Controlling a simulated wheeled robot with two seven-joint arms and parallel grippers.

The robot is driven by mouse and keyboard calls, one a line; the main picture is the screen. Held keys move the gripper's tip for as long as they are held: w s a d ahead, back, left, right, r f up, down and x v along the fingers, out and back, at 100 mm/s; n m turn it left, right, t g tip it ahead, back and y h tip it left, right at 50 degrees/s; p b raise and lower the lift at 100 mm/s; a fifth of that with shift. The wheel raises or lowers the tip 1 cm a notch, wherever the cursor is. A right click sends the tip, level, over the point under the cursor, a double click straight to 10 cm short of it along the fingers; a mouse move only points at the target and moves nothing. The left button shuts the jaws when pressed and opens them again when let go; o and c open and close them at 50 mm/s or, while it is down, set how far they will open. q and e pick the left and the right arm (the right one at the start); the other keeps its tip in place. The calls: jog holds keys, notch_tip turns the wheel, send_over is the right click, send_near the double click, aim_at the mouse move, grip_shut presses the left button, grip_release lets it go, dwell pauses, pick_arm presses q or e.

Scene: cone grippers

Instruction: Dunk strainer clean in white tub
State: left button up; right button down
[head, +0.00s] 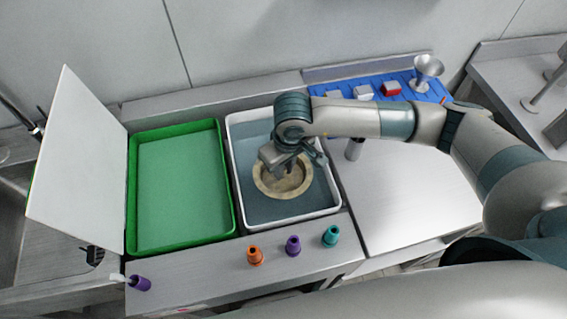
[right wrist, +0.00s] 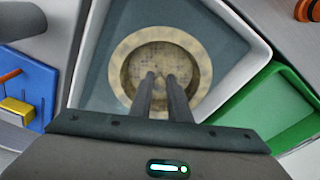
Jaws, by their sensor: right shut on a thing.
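The strainer (head: 284,194), a round yellowish ring with a mottled mesh middle, is inside the white tub (head: 334,207). The tub holds grey-blue liquid. The strainer also shows in the right wrist view (right wrist: 203,78), looking level, with the liquid around it; how deep it sits is hard to tell. My right gripper (head: 287,171) reaches down over the strainer's middle. In the right wrist view its two fingers (right wrist: 161,77) are close together at the mesh centre, shut on the strainer. The part gripped is hidden between the fingers. My left gripper is not in view.
A green tray (head: 231,215) stands left of the tub, beside a tilted white panel (head: 75,165). Orange (head: 255,256), purple (head: 293,245) and teal (head: 331,236) cones stand on the front ledge. A blue rack (head: 320,90) is behind. The metal counter right of the tub (head: 410,200) has free room.

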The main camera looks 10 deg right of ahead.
aim_at(284, 178)
jog(key=shift+f+b, duration=0.75)
jog(key=shift+f, duration=2.2)
jog(key=shift+r, duration=0.15)
dwell(0.5)
jog(key=shift+r+p, duration=0.65)
jog(key=shift+r, duration=1.7)
jog(key=shift+r+p, duration=0.45)
jog(key=shift+r, duration=3.15)
jog(key=shift+r, duration=0.1)
jog(key=shift+r, duration=1.95)
